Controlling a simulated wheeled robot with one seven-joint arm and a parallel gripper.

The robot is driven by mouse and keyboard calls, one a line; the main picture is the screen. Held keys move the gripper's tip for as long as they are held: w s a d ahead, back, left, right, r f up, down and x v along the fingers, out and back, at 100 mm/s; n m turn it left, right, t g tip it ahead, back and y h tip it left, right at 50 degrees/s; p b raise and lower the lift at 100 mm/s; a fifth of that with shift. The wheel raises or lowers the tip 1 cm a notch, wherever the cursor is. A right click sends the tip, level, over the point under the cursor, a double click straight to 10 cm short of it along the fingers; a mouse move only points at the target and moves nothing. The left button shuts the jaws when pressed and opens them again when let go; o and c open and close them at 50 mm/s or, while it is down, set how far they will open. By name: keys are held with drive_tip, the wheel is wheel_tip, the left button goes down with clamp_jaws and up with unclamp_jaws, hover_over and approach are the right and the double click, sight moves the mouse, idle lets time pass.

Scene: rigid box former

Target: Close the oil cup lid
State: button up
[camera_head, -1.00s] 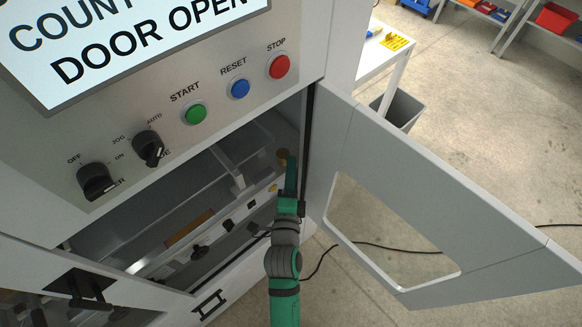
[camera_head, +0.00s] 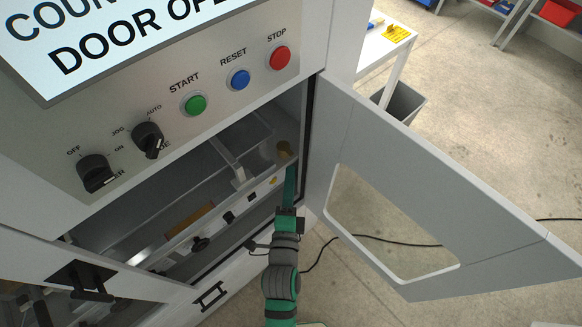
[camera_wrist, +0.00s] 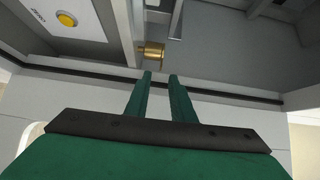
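The brass oil cup (camera_head: 284,150) sits inside the machine's open bay, near the right side of the opening. In the wrist view the brass cup (camera_wrist: 154,54) shows as a short cylinder just beyond my fingertips. Whether its lid stands open or closed I cannot make out. My gripper (camera_head: 291,170) is just below the cup in the head view, pointing up toward it.
The grey door (camera_head: 400,170) with its window stands open on the right. The control panel with the green START button (camera_head: 194,105) is above the bay. A yellow button (camera_wrist: 66,19) is left of the cup in the wrist view. A dark seal edges the opening.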

drive_tip(key=shift+s+a, duration=0.2)
drive_tip(key=shift+s, duration=0.95)
drive_tip(key=shift+s+a, duration=0.15)
drive_tip(key=shift+s, duration=0.95)
drive_tip(key=s+a+f+n+g+y, duration=0.1)
drive_tip(key=s+f+n, duration=0.1)
drive_tip(key=s+n, duration=0.8)
drive_tip(key=s+a+f+n+g+y, duration=0.1)
drive_tip(key=s+n, duration=0.8)
drive_tip(key=s, duration=0.2)
drive_tip(key=shift+f+n+y, duration=0.4)
drive_tip(key=shift+a, duration=0.1)
drive_tip(key=shift+c, duration=0.6)
clamp_jaws()
